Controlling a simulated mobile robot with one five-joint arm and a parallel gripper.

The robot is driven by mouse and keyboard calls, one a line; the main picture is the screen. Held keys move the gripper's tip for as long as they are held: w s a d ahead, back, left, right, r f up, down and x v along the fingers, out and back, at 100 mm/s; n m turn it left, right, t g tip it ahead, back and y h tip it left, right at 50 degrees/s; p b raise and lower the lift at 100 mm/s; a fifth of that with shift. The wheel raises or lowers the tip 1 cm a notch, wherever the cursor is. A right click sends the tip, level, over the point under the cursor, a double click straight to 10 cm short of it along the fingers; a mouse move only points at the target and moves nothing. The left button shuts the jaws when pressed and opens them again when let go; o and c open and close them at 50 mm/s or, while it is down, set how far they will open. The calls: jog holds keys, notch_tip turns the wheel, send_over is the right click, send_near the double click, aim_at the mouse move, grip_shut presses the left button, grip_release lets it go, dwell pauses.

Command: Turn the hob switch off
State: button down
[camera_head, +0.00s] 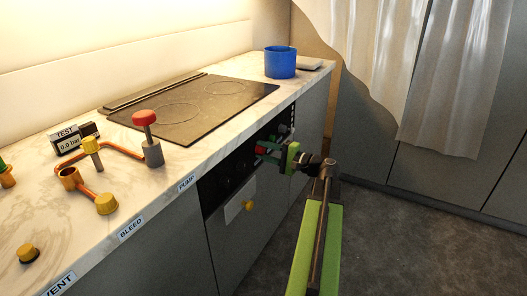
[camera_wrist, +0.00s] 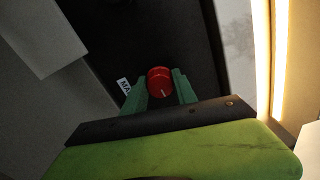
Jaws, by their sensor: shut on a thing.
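A red round switch (camera_wrist: 159,80) with a white mark sits on the black front panel (camera_wrist: 150,30) in the wrist view. My gripper (camera_wrist: 160,88) has its two green fingers on either side of the switch and is shut on it. In the head view my gripper (camera_head: 268,150) reaches to the black panel below the counter edge, with a bit of red between its fingers. A small white label, partly hidden by a finger, lies left of the switch. The black hob (camera_head: 190,112) is set in the counter above.
The marble counter (camera_head: 225,130) carries a blue pot (camera_head: 280,62), a red-topped pump fitting (camera_head: 145,120), a TEST gauge (camera_head: 68,140) and yellow-capped fittings (camera_head: 107,203). The floor (camera_head: 400,240) at right is clear.

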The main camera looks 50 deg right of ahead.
jog(key=shift+m, duration=0.3)
dwell(0.4)
jog(key=c, duration=1)
grip_release()
jog(key=shift+s, duration=0.1)
jog(key=v, duration=1.7)
jog(key=shift+s, duration=0.15)
